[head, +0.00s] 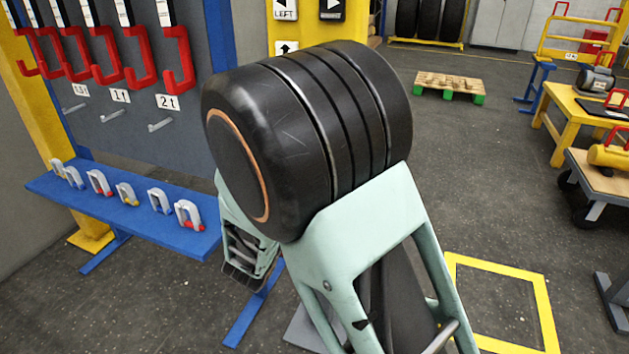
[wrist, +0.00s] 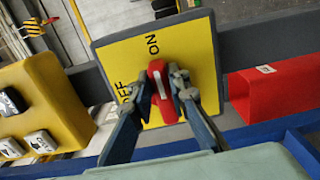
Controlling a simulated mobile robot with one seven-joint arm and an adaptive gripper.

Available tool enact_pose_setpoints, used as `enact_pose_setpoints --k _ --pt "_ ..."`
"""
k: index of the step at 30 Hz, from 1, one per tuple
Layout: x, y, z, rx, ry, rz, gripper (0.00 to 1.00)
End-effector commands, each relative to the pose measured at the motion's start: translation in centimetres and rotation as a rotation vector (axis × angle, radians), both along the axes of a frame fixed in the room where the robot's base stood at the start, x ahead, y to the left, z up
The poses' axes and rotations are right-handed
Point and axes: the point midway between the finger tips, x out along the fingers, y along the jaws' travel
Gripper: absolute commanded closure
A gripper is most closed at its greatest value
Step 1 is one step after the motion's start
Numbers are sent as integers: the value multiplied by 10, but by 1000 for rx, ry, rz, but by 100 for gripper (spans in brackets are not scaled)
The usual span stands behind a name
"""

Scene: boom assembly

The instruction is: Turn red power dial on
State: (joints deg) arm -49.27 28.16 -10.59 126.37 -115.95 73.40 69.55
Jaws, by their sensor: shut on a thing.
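In the wrist view, the red power dial (wrist: 160,104) sits on a yellow plate (wrist: 200,45) marked ON and OFF. The ON mark is above the dial and the OFF mark is to its left. A white line on the dial runs nearly upright, with its upper end toward the ON side. My gripper (wrist: 165,84) is shut on the dial, with one finger on each side. The fingers hide the dial's sides. In the head view, my arm fills the middle, and neither the dial nor the fingertips can be seen.
In the head view, a blue shelf with shackles (head: 190,240) is left, a pallet (head: 448,84) lies behind, and tables (head: 590,108) stand right.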

Motion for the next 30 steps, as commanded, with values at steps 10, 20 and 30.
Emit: enact_pose_setpoints --k 10,20,30 --pt "0 0 0 14 -4 0 100" --pt "0 0 0 13 -3 0 67" --pt "-7 4 -1 11 -3 2 67"
